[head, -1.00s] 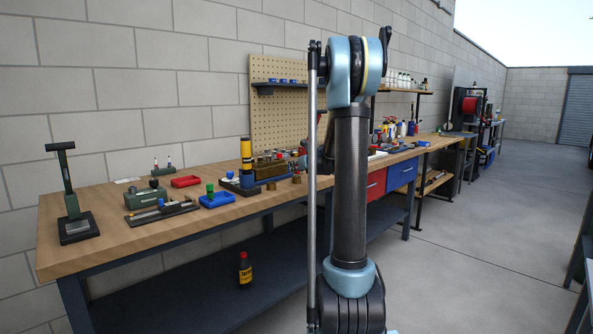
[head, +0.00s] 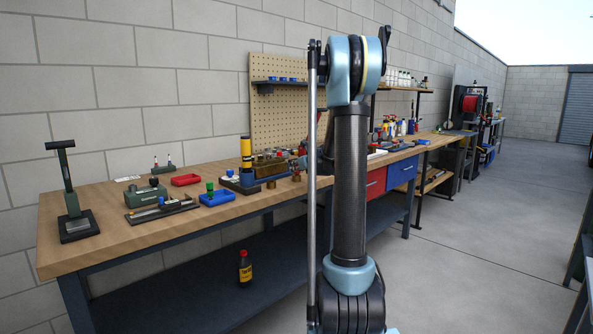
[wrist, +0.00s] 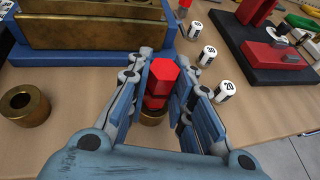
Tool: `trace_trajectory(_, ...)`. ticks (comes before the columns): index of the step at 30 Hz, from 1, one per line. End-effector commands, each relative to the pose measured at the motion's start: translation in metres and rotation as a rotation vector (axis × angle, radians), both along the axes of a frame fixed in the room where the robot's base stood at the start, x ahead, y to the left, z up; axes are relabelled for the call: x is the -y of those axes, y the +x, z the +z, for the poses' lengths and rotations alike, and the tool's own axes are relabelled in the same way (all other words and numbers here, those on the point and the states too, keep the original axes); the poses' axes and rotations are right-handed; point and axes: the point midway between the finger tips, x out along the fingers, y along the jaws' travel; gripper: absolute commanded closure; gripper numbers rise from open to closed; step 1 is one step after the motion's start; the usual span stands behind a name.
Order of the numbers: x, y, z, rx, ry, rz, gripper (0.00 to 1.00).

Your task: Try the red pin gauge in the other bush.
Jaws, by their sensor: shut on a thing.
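The red pin gauge (wrist: 164,76), with a hexagonal head, stands between the fingers of my gripper (wrist: 166,92) in the wrist view. The fingers are shut on it. A brass bush (wrist: 153,118) shows directly below the pin, partly hidden by the fingers. I cannot tell whether the pin's tip is inside its bore. The other brass bush (wrist: 28,104) stands on the bench at the left, its hole open and empty.
A blue holder (wrist: 100,60) with brass blocks (wrist: 90,28) stands behind the left bush. White numbered cylinders (wrist: 208,56) lie to the right, near a black stand with red parts (wrist: 265,55). Bare wood (wrist: 60,140) lies around the left bush.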

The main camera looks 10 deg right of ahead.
Motion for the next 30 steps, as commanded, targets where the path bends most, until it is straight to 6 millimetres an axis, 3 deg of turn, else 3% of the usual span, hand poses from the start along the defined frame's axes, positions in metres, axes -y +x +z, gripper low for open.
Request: trace_trajectory(30,0.0,0.0,-0.0062,0.0,0.0,0.0,0.98)
